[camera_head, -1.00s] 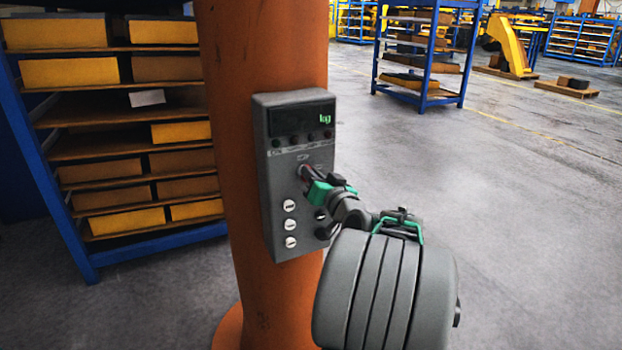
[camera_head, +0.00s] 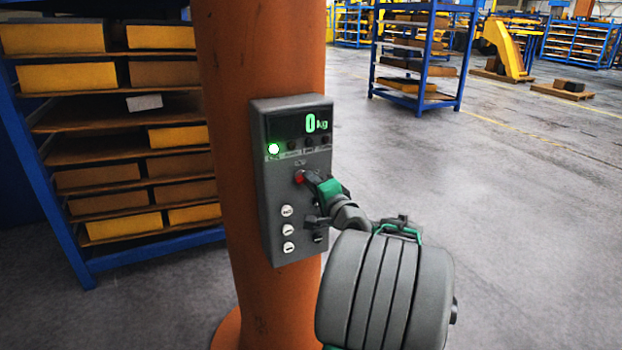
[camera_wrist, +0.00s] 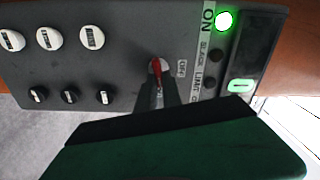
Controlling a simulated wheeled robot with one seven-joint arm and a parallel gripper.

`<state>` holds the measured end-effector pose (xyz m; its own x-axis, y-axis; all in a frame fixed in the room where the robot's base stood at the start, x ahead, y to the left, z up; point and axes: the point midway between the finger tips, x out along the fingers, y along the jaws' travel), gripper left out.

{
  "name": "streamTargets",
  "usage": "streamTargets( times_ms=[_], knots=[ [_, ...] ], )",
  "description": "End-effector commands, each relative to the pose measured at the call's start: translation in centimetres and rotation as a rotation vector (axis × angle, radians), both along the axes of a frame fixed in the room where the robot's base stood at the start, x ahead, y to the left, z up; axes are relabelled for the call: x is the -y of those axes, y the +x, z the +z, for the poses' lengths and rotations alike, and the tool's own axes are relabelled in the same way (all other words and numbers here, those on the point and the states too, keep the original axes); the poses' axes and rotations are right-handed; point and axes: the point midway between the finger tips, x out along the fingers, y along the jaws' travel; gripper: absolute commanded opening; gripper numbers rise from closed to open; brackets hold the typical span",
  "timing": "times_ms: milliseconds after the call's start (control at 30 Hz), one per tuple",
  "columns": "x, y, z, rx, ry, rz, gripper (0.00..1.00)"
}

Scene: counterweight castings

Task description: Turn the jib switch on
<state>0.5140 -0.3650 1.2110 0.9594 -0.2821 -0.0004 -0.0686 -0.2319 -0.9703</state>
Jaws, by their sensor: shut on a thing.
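The grey control box (camera_head: 268,215) is fixed to the orange column. Its display (camera_head: 302,124) reads "0 kg" in green, and a green lamp (camera_head: 274,149) beside it is lit. The lamp also shows bright in the wrist view (camera_wrist: 225,21), near the word "ON". The jib switch, with a red part (camera_head: 299,178), is below the display. It shows in the wrist view as a small red lever (camera_wrist: 156,66). My gripper (camera_head: 312,182) is at the switch, shut on it. The fingers hide part of the lever in the wrist view.
A blue rack (camera_head: 75,225) with yellow and brown boxes stands left of the orange column (camera_head: 262,50). The floor (camera_head: 520,220) to the right is clear.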

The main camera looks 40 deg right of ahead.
Motion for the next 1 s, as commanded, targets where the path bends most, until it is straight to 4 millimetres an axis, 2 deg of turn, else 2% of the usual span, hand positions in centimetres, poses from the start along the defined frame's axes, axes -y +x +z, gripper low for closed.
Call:
streamTargets(
  times_ms=[400,1000],
  knots=[
    [0.01,0.0,-0.13,0.062,0.213,0.001,0.0],
    [0.01,0.0,-0.28,0.074,0.25,0.0,0.0]
  ],
)
